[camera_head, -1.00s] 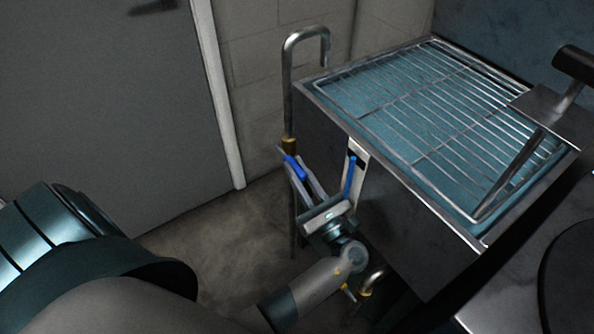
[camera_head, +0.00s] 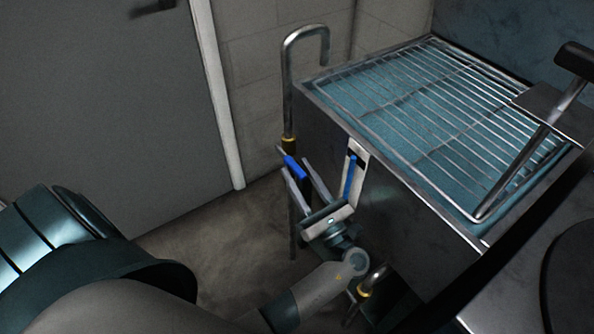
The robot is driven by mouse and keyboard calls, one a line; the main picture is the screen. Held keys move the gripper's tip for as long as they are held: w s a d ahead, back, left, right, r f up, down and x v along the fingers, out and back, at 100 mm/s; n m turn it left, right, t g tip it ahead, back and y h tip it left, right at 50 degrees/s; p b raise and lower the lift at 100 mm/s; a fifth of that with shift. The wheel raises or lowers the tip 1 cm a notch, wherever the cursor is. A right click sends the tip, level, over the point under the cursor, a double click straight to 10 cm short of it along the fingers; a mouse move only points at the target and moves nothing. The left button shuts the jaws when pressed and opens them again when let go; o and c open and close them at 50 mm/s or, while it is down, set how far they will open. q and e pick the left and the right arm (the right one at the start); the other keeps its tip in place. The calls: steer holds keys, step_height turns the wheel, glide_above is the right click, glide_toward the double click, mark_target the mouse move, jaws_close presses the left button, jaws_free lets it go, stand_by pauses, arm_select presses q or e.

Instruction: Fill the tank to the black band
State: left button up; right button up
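The metal tank (camera_head: 330,125) stands right of centre with bluish water under a wire rack (camera_head: 440,110). On its front corner is a pale gauge strip (camera_head: 361,172) with a blue column (camera_head: 349,178) and a black band (camera_head: 359,159). The column's top appears to be at the band; its exact level is too small to read. A bent metal spout (camera_head: 288,85) rises beside the tank and hooks over its edge. Its blue lever (camera_head: 295,167) sits below a brass fitting. My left gripper (camera_head: 296,166) is open, its fingers apart at the lever. Contact is unclear. My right gripper is out of view.
A metal lever with a black grip (camera_head: 575,62) slants over the tank's right side. A lower pipe with a brass fitting (camera_head: 366,291) lies beside my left wrist. A grey door (camera_head: 110,110) is at left, with bare floor (camera_head: 235,230) before it.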

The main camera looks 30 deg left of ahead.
arm_select(q)
steer(key=v, duration=0.6)
steer(key=shift+b, duration=0.4)
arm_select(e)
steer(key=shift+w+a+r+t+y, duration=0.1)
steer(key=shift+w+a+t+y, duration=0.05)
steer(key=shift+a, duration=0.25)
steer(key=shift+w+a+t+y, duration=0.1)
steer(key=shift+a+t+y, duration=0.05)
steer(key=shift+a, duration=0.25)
arm_select(q)
steer(key=shift+s+d, duration=0.1)
steer(key=shift+d, duration=0.05)
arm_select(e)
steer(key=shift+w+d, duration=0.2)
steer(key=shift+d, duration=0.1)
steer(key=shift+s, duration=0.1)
